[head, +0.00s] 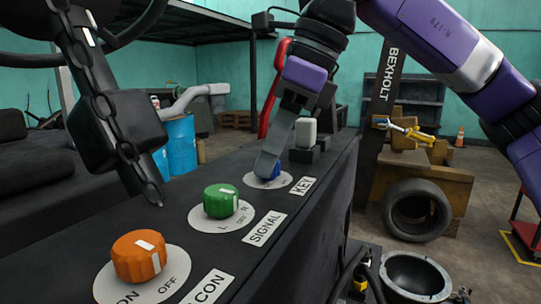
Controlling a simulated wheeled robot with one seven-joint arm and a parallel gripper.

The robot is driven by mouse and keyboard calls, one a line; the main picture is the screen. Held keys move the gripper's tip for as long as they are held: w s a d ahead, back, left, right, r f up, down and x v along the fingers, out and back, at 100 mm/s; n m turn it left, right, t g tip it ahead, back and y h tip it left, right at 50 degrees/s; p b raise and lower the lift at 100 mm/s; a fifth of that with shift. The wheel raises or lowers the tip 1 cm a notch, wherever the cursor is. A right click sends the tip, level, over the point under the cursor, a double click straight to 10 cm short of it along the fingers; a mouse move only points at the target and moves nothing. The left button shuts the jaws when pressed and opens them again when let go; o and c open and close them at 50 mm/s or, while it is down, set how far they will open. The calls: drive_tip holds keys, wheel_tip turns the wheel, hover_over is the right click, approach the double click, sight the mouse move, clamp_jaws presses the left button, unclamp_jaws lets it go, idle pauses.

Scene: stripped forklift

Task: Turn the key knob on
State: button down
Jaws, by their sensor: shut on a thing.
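The key knob (276,171) is blue and sits on a round white dial plate (258,183) beside the KEY label (303,186), at the far end of the row of knobs. My gripper (268,168) reaches down from above and is shut on the blue knob. Its fingers hide most of the knob, so I cannot tell which way the knob's pointer is turned.
A green SIGNAL knob (221,201) and an orange knob (139,256) stand nearer on the dark console (190,190). A small white-topped switch (305,132) rises just behind the key knob. A black lever with a chain (115,125) hangs at left.

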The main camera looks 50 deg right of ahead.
idle(0.3)
drive_tip(key=c, duration=1)
unclamp_jaws()
drive_tip(key=shift+o, duration=0.2)
drive_tip(key=shift+r, duration=0.1)
drive_tip(key=p+v, duration=0.5)
drive_tip(key=v, duration=0.2)
drive_tip(key=shift+r, duration=0.3)
drive_tip(key=shift+s+d, duration=0.1)
